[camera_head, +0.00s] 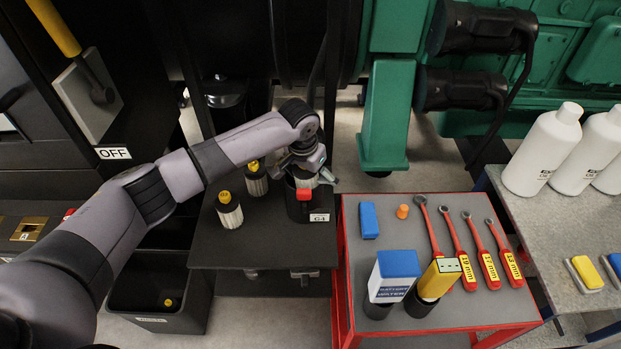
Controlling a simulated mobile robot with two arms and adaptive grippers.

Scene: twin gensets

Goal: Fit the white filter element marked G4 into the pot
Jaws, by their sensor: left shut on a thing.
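My left gripper (305,172) reaches in from the left and is shut on a white pleated filter element (308,183). It holds the element upright at the mouth of a black pot (297,209). A label reading G4 is at the pot's front right, and a red piece shows at its front. The gripper hides the top of the element, and I cannot tell how deep its lower end is in the pot. My right gripper is not in view.
Two filters with yellow tops (229,210) (256,178) stand left on the black shelf (265,243). A black bin (165,318) is below left. A red-edged cart (430,316) with wrenches, blue block and containers stands close right. White bottles (543,150) stand far right.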

